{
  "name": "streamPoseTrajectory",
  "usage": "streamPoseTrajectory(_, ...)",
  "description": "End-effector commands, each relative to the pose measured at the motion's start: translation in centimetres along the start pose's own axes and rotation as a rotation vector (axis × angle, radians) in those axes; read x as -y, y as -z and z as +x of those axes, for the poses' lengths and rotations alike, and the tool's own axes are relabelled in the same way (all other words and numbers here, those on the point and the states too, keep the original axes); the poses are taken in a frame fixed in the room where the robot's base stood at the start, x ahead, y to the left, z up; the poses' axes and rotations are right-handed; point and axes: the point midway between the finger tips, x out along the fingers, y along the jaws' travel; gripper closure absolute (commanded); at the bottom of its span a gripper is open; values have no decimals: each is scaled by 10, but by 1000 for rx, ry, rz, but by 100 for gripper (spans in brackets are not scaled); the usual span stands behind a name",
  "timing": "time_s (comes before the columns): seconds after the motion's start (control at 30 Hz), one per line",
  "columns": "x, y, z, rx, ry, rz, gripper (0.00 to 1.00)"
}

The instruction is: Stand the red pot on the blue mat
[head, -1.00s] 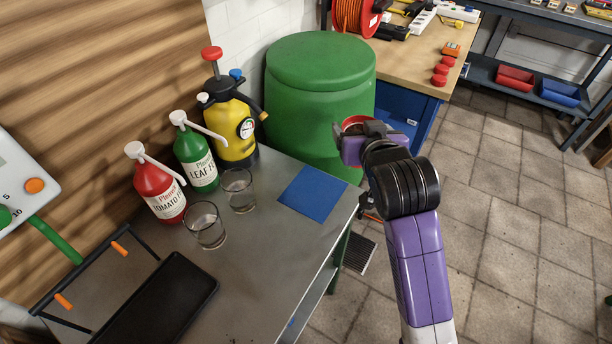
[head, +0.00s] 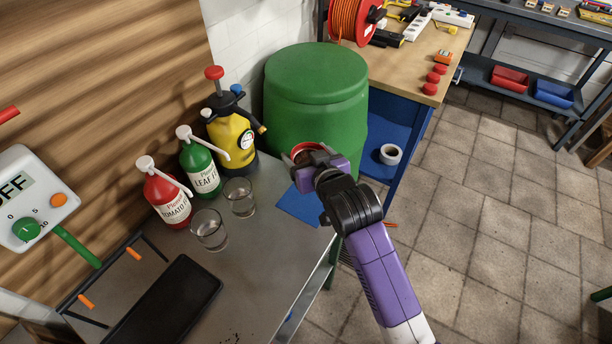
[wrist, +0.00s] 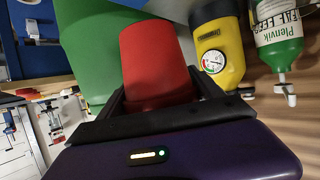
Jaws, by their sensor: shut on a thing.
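The red pot (wrist: 155,62) is between the fingers of my gripper (wrist: 160,100) in the wrist view, and my gripper is shut on it. In the head view only the pot's red rim and dark inside (head: 306,152) show past my gripper (head: 305,158); the rest is hidden by the gripper. The blue mat (head: 297,207) lies flat on the grey bench near its far right corner, partly covered by my gripper and arm. The pot appears beyond the mat's far edge in the picture; I cannot tell its height above the bench.
Two drinking glasses (head: 239,197) stand left of the mat. A yellow sprayer (head: 231,140), a green bottle (head: 200,170) and a red bottle (head: 166,197) line the wall. A large green barrel (head: 316,100) stands behind the bench. A black tray (head: 165,305) lies in front.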

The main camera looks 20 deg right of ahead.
Motion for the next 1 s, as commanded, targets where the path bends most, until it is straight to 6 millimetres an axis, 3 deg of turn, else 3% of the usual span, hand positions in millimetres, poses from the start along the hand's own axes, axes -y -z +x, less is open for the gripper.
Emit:
streamPoseTrajectory(0.1,0,-21,9,2,0,0,72)
streamPoseTrajectory(0.37,0,-41,17,0,-1,1,72)
streamPoseTrajectory(0.6,0,-70,29,0,-1,0,72)
streamPoseTrajectory(1.0,0,-76,32,-2,-1,0,72)
